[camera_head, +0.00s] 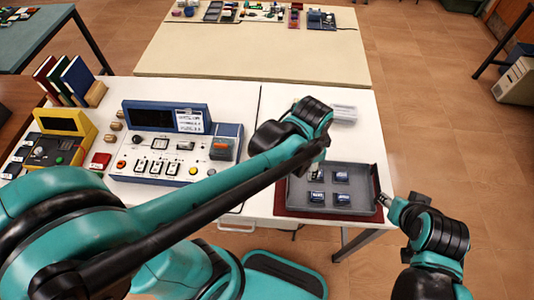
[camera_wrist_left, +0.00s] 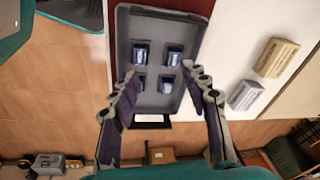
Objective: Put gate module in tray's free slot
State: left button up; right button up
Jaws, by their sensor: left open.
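A grey tray (camera_head: 365,180) lies on a dark red mat (camera_head: 300,212) at the right end of the white table. Several small blue modules, one of them here (camera_head: 341,177), sit in it. The left wrist view shows the tray (camera_wrist_left: 150,20) with blue-and-white modules (camera_wrist_left: 173,55) in two rows. I cannot tell which is the gate module; labels are too small. My left gripper (camera_head: 316,172) is over the tray's left part. Its fingers (camera_wrist_left: 163,78) are spread and empty, with modules visible between them. My right gripper (camera_head: 385,200) is beside the tray's right edge; its jaws are unclear.
A blue-and-white console (camera_head: 150,140) stands left of the tray, beside a yellow device (camera_head: 60,135) and upright books (camera_head: 70,80). A pale box (camera_head: 343,112) lies behind my left arm. A beige table (camera_head: 250,55) stands beyond.

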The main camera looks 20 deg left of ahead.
pick_arm(q)
jog(key=s+a+r+n+t, duration=0.2)
jog(key=a+n, duration=0.3)
jog(key=a, duration=0.1)
jog(key=s+a+r+n+t, duration=0.2)
jog(key=s+a+n+t, duration=0.1)
jog(key=a+n, duration=0.2)
jog(key=shift+a+r+y, duration=0.3)
jog(key=shift+a+r, duration=0.05)
jog(key=shift+a, duration=0.2)
jog(key=shift+f+b, duration=0.85)
